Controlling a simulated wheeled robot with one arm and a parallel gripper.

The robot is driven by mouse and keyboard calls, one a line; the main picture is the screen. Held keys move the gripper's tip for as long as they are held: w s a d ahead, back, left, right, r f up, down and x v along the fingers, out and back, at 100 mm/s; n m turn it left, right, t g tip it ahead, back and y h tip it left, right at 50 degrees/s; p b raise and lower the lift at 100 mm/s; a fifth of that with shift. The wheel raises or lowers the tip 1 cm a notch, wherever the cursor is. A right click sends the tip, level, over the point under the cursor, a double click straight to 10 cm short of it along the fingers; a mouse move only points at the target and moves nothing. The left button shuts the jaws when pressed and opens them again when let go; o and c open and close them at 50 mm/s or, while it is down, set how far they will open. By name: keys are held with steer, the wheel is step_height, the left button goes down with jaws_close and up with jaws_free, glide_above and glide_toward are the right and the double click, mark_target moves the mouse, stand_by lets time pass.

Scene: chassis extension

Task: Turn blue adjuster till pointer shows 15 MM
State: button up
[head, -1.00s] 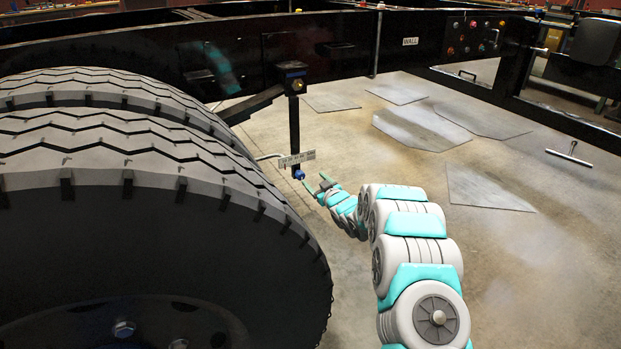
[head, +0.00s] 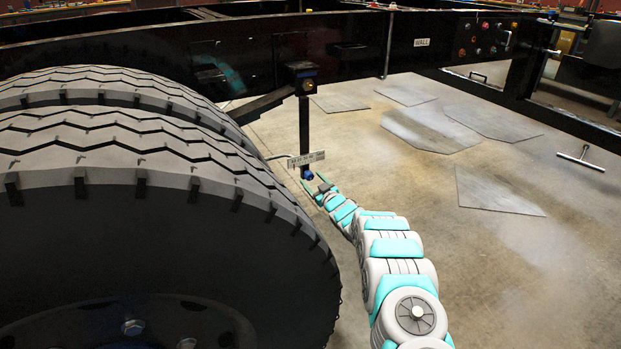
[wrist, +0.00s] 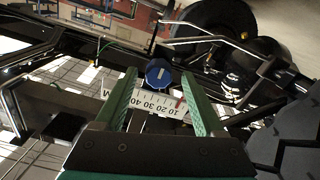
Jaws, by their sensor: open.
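The blue adjuster (head: 307,174) is a small knob at the bottom of a black vertical post beside the tyre. In the wrist view the adjuster (wrist: 158,72) shows as a round blue knob with a light line across it. My gripper (wrist: 158,82) is open, with one green finger on each side of the knob; I cannot tell if they touch it. A white scale plate (wrist: 160,106) marked 10, 20, 30, 40 shows between the fingers. A small red pointer (wrist: 181,103) is near its 10 end. In the head view my gripper (head: 316,187) is just below the adjuster.
Big tyres (head: 130,140) stand close to the left of my arm. A black chassis beam (head: 350,50) runs across behind the post. Flat grey plates (head: 495,190) and a T-handled tool (head: 581,158) lie on the floor at right. The floor right of my arm is open.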

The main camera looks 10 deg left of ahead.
steer(key=shift+x, duration=1)
steer(key=shift+r, duration=0.1)
jaws_close()
